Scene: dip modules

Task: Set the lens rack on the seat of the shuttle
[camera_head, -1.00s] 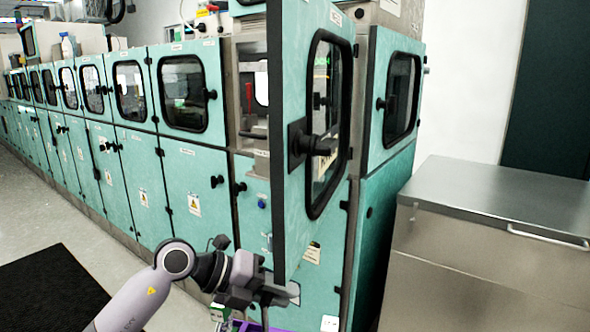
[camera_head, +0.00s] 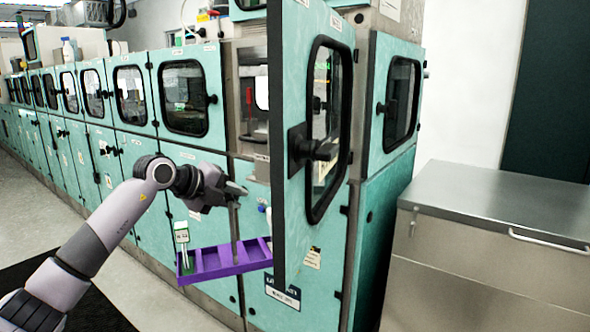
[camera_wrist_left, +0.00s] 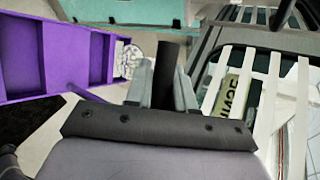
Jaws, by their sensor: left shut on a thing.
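The lens rack looks to be the purple tray with several compartments (camera_head: 202,275), hanging tilted in front of the teal cabinets in the head view. A dark upright post rises from it to my left gripper (camera_head: 237,192), which is shut on it. In the left wrist view the post (camera_wrist_left: 167,65) stands between the fingers, and the purple rack (camera_wrist_left: 70,60) is at the left. A green and white piece (camera_head: 182,240) stands at the rack's left end. The open door hides the rack's right end. I cannot make out the shuttle or its seat for certain. My right gripper is not in view.
A teal door (camera_head: 290,120) with a dark window stands open, close to the right of the rack. Behind it is an opening (camera_head: 250,100) in the cabinet row. A steel-topped cabinet (camera_head: 500,195) is at the right. White slats (camera_wrist_left: 235,85) show in the left wrist view.

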